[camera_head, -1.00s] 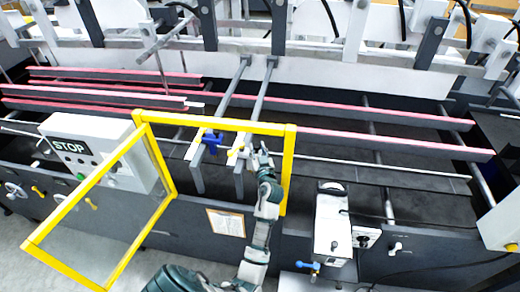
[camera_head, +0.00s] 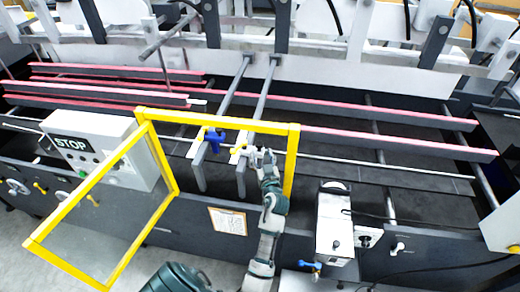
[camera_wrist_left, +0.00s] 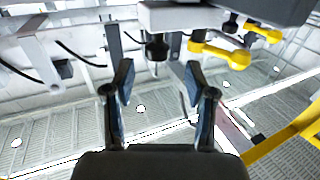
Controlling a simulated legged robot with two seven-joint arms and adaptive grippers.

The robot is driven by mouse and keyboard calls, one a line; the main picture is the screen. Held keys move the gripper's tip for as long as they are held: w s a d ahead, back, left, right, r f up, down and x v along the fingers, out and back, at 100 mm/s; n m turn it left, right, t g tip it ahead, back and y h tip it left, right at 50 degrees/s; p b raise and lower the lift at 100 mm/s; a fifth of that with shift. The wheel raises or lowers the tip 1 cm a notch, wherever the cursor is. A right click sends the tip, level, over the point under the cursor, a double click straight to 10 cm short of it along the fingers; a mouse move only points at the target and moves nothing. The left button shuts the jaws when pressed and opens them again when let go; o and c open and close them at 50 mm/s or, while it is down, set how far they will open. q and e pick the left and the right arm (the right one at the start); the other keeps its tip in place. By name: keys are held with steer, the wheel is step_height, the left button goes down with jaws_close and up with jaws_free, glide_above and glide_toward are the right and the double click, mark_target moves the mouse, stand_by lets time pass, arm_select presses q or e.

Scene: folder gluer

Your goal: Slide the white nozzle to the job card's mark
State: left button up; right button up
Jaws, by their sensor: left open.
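A white block (camera_wrist_left: 182,16), which seems to be the white nozzle, is at the top of the left wrist view, with a dark knob under it and a yellow handle (camera_wrist_left: 222,54) beside it. In the head view a small white part (camera_head: 236,158) shows by the yellow handle (camera_head: 240,149) on the grey bars; its outline is partly hidden. My left gripper (camera_head: 262,154) is just right of it. In the left wrist view my left gripper (camera_wrist_left: 160,80) is open, with nothing between its fingers. The job card (camera_head: 228,221) is on the machine's front; its mark is too small to read. My right gripper is out of view.
A yellow guard frame (camera_head: 291,165) stands around the gripper's area, its upright close to my left arm. A blue handle (camera_head: 214,138) is left of the yellow one. A white STOP box (camera_head: 98,150) is at left, and a metal unit (camera_head: 334,225) stands at right.

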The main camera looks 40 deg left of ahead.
arm_select(q)
steer(key=v, duration=0.6)
steer(key=shift+s, duration=0.4)
steer(key=shift+f, duration=0.2)
